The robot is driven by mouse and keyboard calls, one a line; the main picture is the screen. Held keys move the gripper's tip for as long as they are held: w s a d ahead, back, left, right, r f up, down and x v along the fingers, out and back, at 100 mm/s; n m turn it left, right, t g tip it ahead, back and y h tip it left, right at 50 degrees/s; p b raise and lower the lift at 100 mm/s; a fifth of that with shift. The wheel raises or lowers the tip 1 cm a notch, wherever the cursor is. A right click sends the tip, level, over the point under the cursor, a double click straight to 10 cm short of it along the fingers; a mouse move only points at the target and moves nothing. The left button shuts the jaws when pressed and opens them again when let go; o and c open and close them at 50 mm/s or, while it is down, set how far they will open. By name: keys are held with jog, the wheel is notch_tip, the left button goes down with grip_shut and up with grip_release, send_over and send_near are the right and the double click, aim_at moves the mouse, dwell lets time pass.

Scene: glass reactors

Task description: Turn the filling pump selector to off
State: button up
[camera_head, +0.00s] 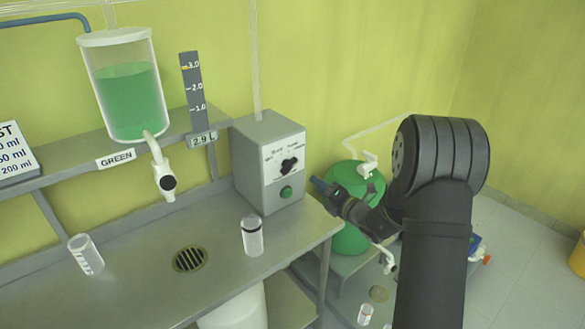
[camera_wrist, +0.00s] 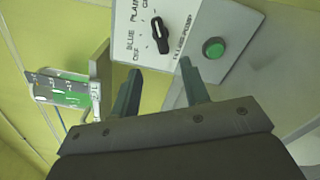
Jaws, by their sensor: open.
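The filling pump selector is a black knob (camera_head: 289,165) on the front panel of a grey box (camera_head: 262,185) on the bench. In the wrist view the knob (camera_wrist: 160,36) is elongated, with printed labels including OFF, BLUE and PLAIN beside it. Its long axis runs nearly up and down in that view; I cannot tell its exact setting. My gripper (camera_wrist: 160,76) is open and empty. Its two fingers point toward the panel, with the knob ahead between them, apparently not touched. In the head view my gripper (camera_head: 320,185) is right of the box.
A green button (camera_wrist: 213,47) is close to the knob. A green-filled tank (camera_head: 128,95) with a tap hangs over the bench. A clear cylinder (camera_head: 252,236) stands before the box; another (camera_head: 86,254) stands at left. A green drum (camera_head: 350,238) is behind my gripper.

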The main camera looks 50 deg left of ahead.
aim_at(292, 167)
jog(key=a, duration=1.3)
jog(key=shift+a, duration=0.35)
jog(key=shift+c, duration=0.2)
jog(key=c, duration=0.7)
